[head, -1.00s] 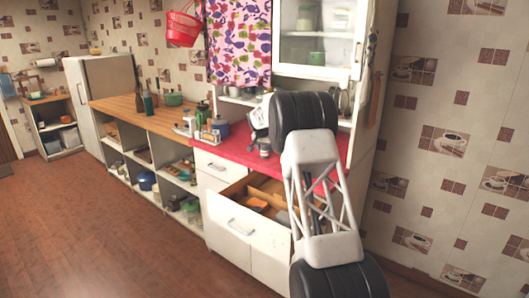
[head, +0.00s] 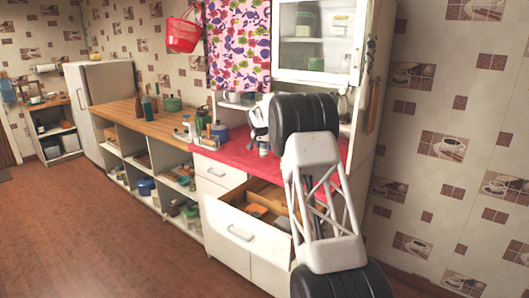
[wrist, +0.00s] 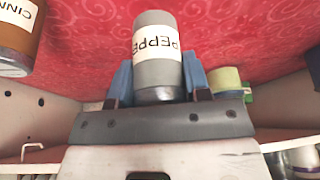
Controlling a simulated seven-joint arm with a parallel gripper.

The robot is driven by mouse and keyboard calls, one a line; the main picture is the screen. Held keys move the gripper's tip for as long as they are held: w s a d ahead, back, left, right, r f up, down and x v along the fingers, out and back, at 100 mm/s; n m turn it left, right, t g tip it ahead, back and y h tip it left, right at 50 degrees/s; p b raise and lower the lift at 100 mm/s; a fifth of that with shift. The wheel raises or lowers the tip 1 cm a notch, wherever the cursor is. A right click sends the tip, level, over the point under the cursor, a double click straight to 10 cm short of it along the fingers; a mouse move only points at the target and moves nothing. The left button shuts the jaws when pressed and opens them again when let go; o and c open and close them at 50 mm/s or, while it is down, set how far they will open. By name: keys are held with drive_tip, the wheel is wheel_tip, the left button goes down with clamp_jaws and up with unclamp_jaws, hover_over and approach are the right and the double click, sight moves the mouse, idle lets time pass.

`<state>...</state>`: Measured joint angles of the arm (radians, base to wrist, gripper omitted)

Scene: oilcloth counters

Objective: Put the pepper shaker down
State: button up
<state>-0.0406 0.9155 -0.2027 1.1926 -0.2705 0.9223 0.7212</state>
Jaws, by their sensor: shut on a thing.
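The pepper shaker (wrist: 157,75) is a grey cylinder with a white label reading "PEPPE". In the wrist view it stands between the two blue fingers of my gripper (wrist: 158,84), which is shut on it. Behind it is the red patterned oilcloth of the counter (wrist: 235,35); whether its base touches the cloth I cannot tell. In the head view my gripper (head: 262,143) is over the red counter (head: 226,153), partly behind my arm, and the shaker cannot be made out.
A cinnamon jar (wrist: 14,45) is at the upper left of the wrist view. A small green-and-yellow thing (wrist: 226,80) is right of the shaker. An open drawer (head: 235,230) juts out below the counter. A blue pot (head: 220,132) stands at the counter's left part.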

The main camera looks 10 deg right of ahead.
drive_tip(key=shift+s, duration=0.25)
drive_tip(key=s+r, duration=0.1)
drive_tip(key=s, duration=1.4)
drive_tip(key=shift+s+r, duration=0.2)
drive_tip(key=shift+s, duration=0.05)
drive_tip(key=shift+d, duration=0.1)
drive_tip(key=shift+s+f, duration=0.1)
idle(0.4)
drive_tip(key=s+a+f+m+g+h, duration=0.1)
drive_tip(key=s+f+m+g, duration=0.3)
drive_tip(key=s+f+m, duration=0.8)
drive_tip(key=s+m+h, duration=0.1)
drive_tip(key=s, duration=0.2)
drive_tip(key=shift+s+a+f+g, duration=0.15)
drive_tip(key=shift+s+f+g, duration=0.2)
drive_tip(key=shift+f+g, duration=0.05)
drive_tip(key=shift+f, duration=0.15)
drive_tip(key=shift+f, duration=2.95)
